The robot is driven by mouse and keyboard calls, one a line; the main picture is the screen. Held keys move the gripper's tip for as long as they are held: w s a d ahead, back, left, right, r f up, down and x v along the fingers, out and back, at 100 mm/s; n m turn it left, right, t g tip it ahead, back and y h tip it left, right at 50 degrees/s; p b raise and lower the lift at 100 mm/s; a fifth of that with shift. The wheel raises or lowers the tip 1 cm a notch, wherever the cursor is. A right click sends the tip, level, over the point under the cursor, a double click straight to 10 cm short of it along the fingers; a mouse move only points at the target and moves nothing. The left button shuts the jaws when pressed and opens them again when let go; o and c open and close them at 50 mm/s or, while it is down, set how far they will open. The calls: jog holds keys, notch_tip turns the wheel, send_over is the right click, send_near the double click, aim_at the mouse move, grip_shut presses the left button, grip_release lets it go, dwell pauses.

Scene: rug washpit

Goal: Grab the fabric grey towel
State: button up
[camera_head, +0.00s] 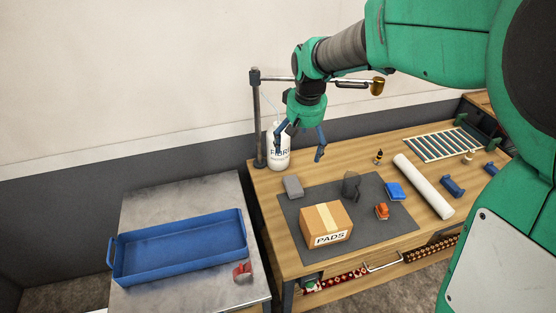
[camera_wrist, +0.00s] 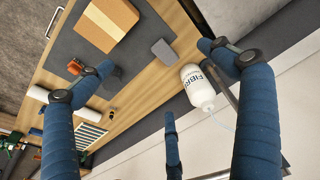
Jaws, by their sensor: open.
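A small grey folded-looking block (camera_head: 293,186), the likeliest grey towel, lies at the back left of the dark mat (camera_head: 294,218) on the wooden bench. It also shows in the wrist view (camera_wrist: 163,49). My gripper (camera_head: 301,147) is open and empty, with blue fingers spread. It hangs above the back of the bench, higher than the grey block and beside the white bottle. In the wrist view the grey block shows in the gap between the fingertips (camera_wrist: 155,57). A darker grey item (camera_head: 351,185) stands farther right on the mat.
A white bottle (camera_head: 279,152) and a lamp post (camera_head: 257,118) stand close to my gripper. A cardboard PADS box (camera_head: 325,225), an orange item (camera_head: 381,211) and a blue item (camera_head: 395,191) lie nearby. A white roll (camera_head: 424,185) lies right. A blue tray (camera_head: 180,252) sits on the left table.

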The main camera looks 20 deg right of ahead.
jog(key=w+d+f+g, duration=0.1)
jog(key=w+d+f, duration=0.2)
jog(key=w+f, duration=0.6)
jog(key=g, duration=0.1)
send_over(296, 184)
notch_tip(296, 184, down, 13)
jog(key=shift+w+d+p, duration=0.1)
jog(key=shift+d+p, duration=0.1)
jog(key=shift+p, duration=0.1)
jog(key=shift+f, duration=0.15)
jog(key=shift+f+b, duration=0.5)
jog(key=shift+f, duration=3.7)
jog(key=shift+a+f+b, duration=0.1)
jog(key=shift+f+b, duration=0.35)
jog(key=shift+f, duration=2.15)
jog(key=shift+c, duration=0.2)
